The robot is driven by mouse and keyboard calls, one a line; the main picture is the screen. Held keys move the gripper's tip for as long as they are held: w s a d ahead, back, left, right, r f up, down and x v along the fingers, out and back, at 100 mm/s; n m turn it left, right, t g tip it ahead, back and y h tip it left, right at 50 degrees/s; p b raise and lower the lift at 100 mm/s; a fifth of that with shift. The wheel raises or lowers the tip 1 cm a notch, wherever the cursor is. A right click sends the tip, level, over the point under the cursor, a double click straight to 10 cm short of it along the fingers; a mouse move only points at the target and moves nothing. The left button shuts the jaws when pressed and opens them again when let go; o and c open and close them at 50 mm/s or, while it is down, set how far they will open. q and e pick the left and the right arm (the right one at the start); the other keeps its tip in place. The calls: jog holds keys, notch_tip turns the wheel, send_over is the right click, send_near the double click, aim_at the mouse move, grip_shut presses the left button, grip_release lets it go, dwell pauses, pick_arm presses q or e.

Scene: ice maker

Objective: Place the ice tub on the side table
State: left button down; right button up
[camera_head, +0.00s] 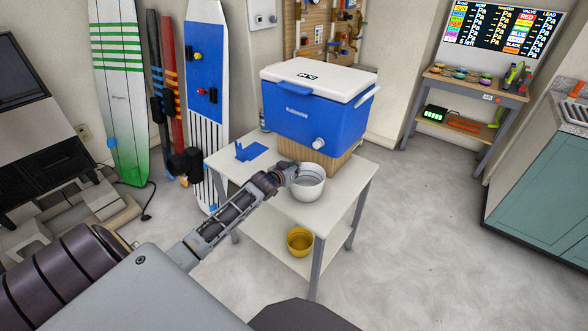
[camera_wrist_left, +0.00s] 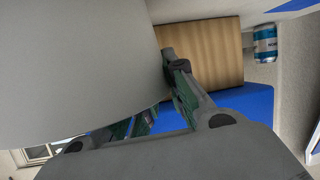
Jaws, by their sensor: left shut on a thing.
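The ice tub (camera_head: 308,186), a white round bucket, is upright over the front part of the white two-tier side table (camera_head: 345,193). I cannot tell whether its base touches the top. My left gripper (camera_head: 289,171) is shut on the tub's left side near the rim. In the left wrist view the tub (camera_wrist_left: 75,60) is a large pale curved surface filling the upper left, beside the gripper's fingers (camera_wrist_left: 160,95). My right gripper is not in view.
A blue cooler with a white lid (camera_head: 315,112) stands on a wooden block (camera_head: 318,159) behind the tub. A yellow bowl (camera_head: 300,241) sits on the lower shelf. A can (camera_wrist_left: 265,43) stands near the block.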

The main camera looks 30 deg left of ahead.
pick_arm(q)
jog(key=c, duration=1.4)
grip_release()
jog(key=shift+f, duration=0.1)
jog(key=shift+r, duration=0.2)
jog(key=shift+v, duration=1)
jog(key=p+v, duration=0.1)
jog(key=v, duration=0.9)
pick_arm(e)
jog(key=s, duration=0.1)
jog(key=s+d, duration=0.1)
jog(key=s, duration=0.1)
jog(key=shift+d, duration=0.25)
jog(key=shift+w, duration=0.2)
